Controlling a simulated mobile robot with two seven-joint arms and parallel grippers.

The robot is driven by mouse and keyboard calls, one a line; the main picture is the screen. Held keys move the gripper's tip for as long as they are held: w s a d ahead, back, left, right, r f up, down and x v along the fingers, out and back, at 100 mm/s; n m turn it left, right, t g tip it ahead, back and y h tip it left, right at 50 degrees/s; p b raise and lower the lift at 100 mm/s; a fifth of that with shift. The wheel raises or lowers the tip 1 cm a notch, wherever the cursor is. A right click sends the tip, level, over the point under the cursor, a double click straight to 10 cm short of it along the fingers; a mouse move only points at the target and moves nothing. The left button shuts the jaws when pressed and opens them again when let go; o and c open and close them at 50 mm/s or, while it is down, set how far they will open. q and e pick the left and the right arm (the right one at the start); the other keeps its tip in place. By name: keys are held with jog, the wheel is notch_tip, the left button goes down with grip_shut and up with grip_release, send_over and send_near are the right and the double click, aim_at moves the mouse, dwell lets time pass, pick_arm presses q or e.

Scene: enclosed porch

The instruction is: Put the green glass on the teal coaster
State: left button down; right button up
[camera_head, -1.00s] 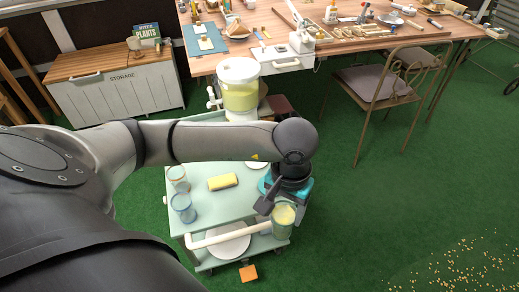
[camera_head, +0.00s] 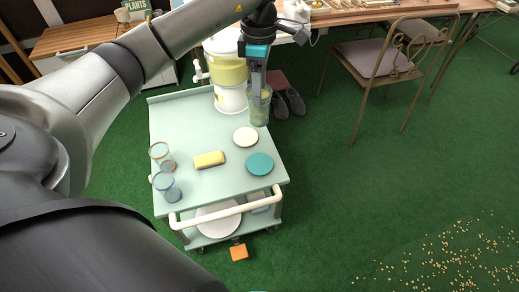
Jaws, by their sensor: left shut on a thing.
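The green glass (camera_head: 259,113) is in my left gripper (camera_head: 257,92), which is shut on it from above. The glass looks upright and is held in the air by the back right part of the cart. The teal coaster (camera_head: 260,164) lies bare on the right side of the pale green cart top (camera_head: 190,122). In the picture the glass is above the coaster and apart from it. The gripper hides part of the glass's upper half. My right gripper does not show.
A cream coaster (camera_head: 246,137) and a yellow sponge (camera_head: 209,160) lie left of the teal coaster. An orange-rimmed glass (camera_head: 161,155) and a blue-rimmed glass (camera_head: 166,187) stand at the cart's left. A drink dispenser (camera_head: 229,74) stands at the back.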

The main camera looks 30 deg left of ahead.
pick_arm(q)
notch_tip(320, 180, down, 19)
jog(key=b, duration=0.5)
jog(key=shift+b, duration=0.4)
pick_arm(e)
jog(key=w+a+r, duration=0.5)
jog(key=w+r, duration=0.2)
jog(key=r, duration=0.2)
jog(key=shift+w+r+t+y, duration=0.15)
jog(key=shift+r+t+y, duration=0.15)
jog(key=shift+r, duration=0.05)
pick_arm(q)
jog(key=shift+f, duration=0.1)
jog(key=shift+f, duration=0.1)
jog(key=shift+c, duration=0.2)
grip_release()
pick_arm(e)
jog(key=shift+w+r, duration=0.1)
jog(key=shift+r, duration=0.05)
